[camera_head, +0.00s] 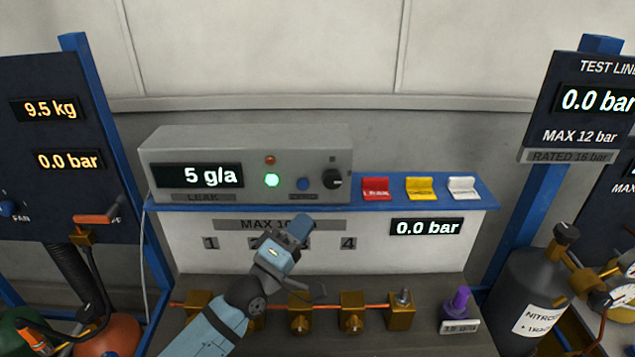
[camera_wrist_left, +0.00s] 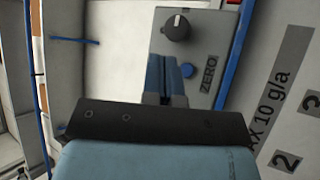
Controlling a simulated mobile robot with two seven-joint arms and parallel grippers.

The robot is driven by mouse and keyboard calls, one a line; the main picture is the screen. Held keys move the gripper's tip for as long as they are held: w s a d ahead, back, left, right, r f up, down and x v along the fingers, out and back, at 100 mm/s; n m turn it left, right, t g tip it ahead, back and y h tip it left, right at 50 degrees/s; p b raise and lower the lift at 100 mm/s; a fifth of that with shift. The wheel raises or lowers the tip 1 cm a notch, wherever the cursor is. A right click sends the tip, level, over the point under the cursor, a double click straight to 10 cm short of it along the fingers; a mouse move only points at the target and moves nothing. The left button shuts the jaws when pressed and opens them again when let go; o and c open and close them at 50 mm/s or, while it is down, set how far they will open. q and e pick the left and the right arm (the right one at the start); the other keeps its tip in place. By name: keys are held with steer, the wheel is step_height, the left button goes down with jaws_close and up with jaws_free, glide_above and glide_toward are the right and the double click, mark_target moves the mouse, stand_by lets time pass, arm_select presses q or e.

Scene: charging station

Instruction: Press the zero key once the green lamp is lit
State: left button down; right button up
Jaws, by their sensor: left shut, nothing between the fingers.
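The grey leak detector box (camera_head: 245,140) stands on the blue shelf, and its display (camera_head: 198,176) reads "5 g/a". The green lamp (camera_head: 272,180) glows brightly on its front; the red lamp (camera_head: 270,160) above it looks dim. The round blue zero key (camera_head: 302,184) is right of the green lamp. In the wrist view the zero key (camera_wrist_left: 190,72) sits beside the ZERO label. My left gripper (camera_head: 301,226) is shut and empty, below the key in the head view. In the wrist view its fingertips (camera_wrist_left: 169,62) appear close beside the key; contact cannot be told.
A black knob (camera_head: 333,180) is right of the key. Red (camera_head: 376,188), yellow (camera_head: 420,188) and white (camera_head: 463,187) switches sit on the blue shelf (camera_head: 400,205). Several brass valves line the bench below. A dark nitrogen cylinder (camera_head: 540,290) stands at right.

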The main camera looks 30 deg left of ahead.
mark_target(303, 185)
arm_select(q)
steer(key=shift+s, duration=0.15)
steer(key=shift+w+a+b, duration=0.5)
steer(key=shift+w+a, duration=0.15)
steer(key=shift+w, duration=0.7)
steer(key=shift+w+a+b, duration=0.45)
steer(key=shift+w+a, duration=0.2)
steer(key=shift+w, duration=0.7)
steer(key=shift+w+a+b, duration=0.5)
steer(key=shift+w+a, duration=0.15)
steer(key=shift+w, duration=0.7)
steer(key=shift+w+a, duration=0.2)
steer(key=shift+w, duration=0.15)
